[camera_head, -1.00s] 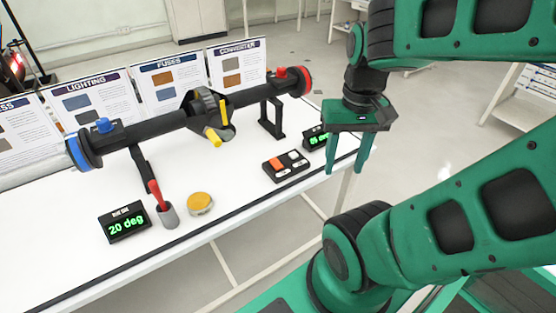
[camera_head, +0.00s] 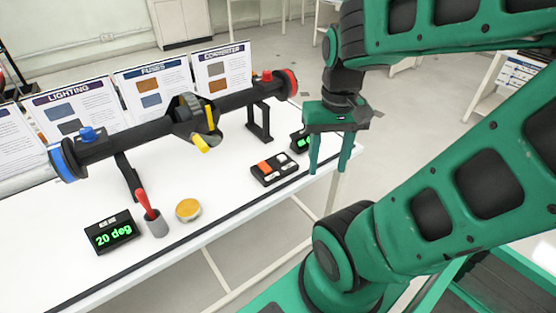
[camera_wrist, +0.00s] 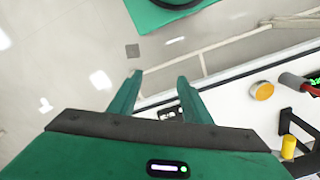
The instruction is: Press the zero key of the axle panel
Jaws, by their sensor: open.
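The axle panel (camera_head: 275,169) is a small black box near the front edge of the white table, with one orange key and several pale and dark keys. Key labels are too small to read, so I cannot tell which is zero. My gripper (camera_head: 328,168) is open and empty, fingers pointing down, to the right of the panel in the head view and apart from it. In the wrist view the open fingers (camera_wrist: 160,80) frame floor and table edge; a dark keyed box, apparently the panel (camera_wrist: 171,113), shows between them, partly hidden by the gripper body.
A black axle (camera_head: 140,135) with blue and red ends stands on supports behind. A display (camera_head: 112,233) reads 20 deg; another (camera_head: 301,142) is partly hidden by my gripper.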

